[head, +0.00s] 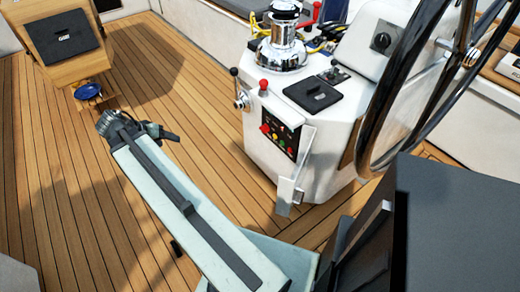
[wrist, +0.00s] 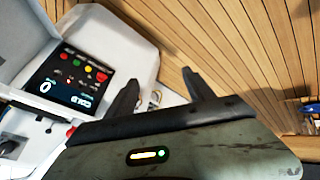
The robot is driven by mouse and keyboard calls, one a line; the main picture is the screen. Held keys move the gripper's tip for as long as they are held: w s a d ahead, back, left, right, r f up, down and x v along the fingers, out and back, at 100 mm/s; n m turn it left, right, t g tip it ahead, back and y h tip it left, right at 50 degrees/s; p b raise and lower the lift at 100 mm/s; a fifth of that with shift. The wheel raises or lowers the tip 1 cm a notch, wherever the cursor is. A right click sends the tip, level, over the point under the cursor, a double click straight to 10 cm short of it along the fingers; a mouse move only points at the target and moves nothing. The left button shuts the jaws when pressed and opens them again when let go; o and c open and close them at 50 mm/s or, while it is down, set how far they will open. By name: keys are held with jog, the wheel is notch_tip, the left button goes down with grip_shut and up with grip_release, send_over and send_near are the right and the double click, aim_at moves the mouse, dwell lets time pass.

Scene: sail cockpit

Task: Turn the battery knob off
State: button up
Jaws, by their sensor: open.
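A black rotary knob (head: 382,41) sits on the white housing beside the steering wheel in the head view. No readable label marks it as the battery knob. A dark control panel (head: 280,133) with red, yellow and green buttons is on the white pedestal's front. The panel also shows rotated at the left of the wrist view (wrist: 72,75). My gripper (head: 168,134) is over the deck, left of the pedestal and apart from it. In the wrist view my gripper (wrist: 160,92) has its two dark fingers spread, with nothing held between them.
The white pedestal (head: 322,140) carries a chrome winch (head: 282,48), a red-topped knob (head: 263,86) and a black-handled lever (head: 236,82). The large wheel (head: 400,100) stands at its right. A wooden box (head: 40,20) is at the upper left. The teak deck (head: 60,170) is mostly clear.

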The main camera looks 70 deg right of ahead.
jog(key=s+d+f+m+g+h+b, duration=0.2)
jog(key=s+d+f+m+b, duration=0.3)
jog(key=d, duration=0.3)
jog(key=s+d+f+m+g+h+b, duration=0.1)
jog(key=s+d+f+m+b, duration=0.1)
jog(key=s+d+f+b, duration=0.45)
jog(key=m+g+h+b, duration=0.1)
jog(key=m+g+b, duration=0.25)
jog(key=b, duration=0.25)
send_near(263, 129)
jog(key=shift+m+t+h, duration=0.3)
jog(key=shift+m+t, duration=0.05)
jog(key=b+x, duration=0.1)
jog(key=x, duration=0.2)
jog(key=b+x, duration=0.1)
jog(key=x, duration=0.3)
jog(key=shift+s+d+f+b, duration=0.1)
jog(key=shift+s+f+b, duration=0.05)
jog(key=shift+s+b, duration=0.3)
jog(key=c, duration=1.3)
jog(key=shift+s+d, duration=0.1)
jog(key=shift+d, duration=0.05)
grip_shut()
